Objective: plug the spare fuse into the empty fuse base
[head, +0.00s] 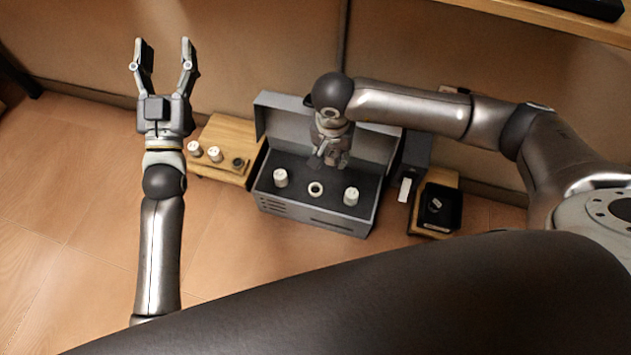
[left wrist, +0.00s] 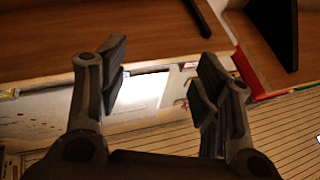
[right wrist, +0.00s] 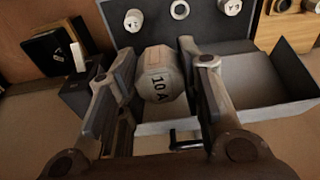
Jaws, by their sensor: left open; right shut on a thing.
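The spare fuse (right wrist: 160,78) is a white faceted cap marked "10 A". It sits between the fingers of my right gripper (right wrist: 158,75), which is shut on it. In the head view my right gripper (head: 328,158) hangs above the back of the dark panel, and the fuse there is hard to make out. The empty fuse base (head: 316,189) is a pale ring with a dark centre, in the middle of the panel; it also shows in the right wrist view (right wrist: 180,10). The fuse is apart from it. My left gripper (head: 163,55) is open and empty, left of the box.
White fuses stand on the panel left (head: 280,178) and right (head: 351,196) of the base. The grey box (head: 310,218) has its lid raised behind. A wooden block (head: 221,133) with white caps stands left. A black tray (head: 441,206) stands right. Floor in front is clear.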

